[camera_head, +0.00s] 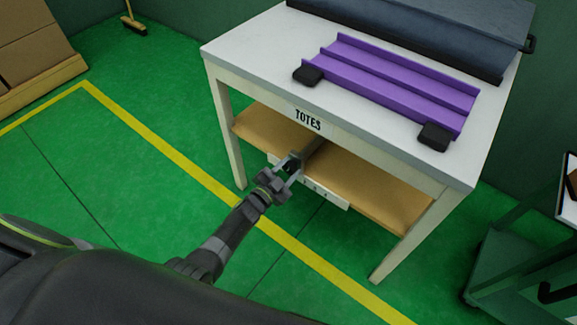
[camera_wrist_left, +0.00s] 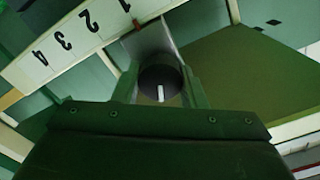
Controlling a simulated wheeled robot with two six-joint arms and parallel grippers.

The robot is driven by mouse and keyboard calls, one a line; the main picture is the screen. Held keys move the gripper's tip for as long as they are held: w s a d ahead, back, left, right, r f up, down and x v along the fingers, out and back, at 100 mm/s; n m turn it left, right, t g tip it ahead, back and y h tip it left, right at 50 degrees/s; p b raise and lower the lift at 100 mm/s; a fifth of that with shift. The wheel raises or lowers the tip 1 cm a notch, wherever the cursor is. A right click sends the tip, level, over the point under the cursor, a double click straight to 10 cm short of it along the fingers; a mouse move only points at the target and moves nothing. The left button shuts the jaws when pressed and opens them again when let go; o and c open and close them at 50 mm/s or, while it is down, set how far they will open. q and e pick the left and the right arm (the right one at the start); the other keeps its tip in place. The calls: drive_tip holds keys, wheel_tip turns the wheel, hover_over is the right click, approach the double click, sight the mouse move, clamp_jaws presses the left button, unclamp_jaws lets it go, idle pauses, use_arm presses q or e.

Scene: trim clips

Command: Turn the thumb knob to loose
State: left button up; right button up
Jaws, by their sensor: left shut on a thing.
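The thumb knob (camera_wrist_left: 160,82) is dark and round with a white mark on its face. It sits between the fingers of my left gripper (camera_wrist_left: 158,90) in the left wrist view. In the head view my left gripper (camera_head: 289,168) reaches under the front of the table, at a dark bit of the knob (camera_head: 293,161), and is shut on it. A white strip with numbers (camera_wrist_left: 62,42) runs beside the knob; it also shows in the head view (camera_head: 325,194). The fingers partly hide the knob's sides. My right gripper is not in view.
A white table (camera_head: 250,47) labelled TOTES bears a purple ribbed tray (camera_head: 395,82) with black end blocks and a dark blue case (camera_head: 440,25). A brown shelf (camera_head: 375,187) lies below. A green cart (camera_head: 515,260) stands at right.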

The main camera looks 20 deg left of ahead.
use_arm(q)
drive_tip(key=n+p, duration=0.1)
drive_tip(key=n, duration=0.3)
drive_tip(key=shift+f+n, duration=0.1)
drive_tip(key=shift+n, duration=0.3)
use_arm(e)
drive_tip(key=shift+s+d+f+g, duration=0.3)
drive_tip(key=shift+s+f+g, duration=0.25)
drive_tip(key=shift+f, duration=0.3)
use_arm(q)
drive_tip(key=o, duration=1)
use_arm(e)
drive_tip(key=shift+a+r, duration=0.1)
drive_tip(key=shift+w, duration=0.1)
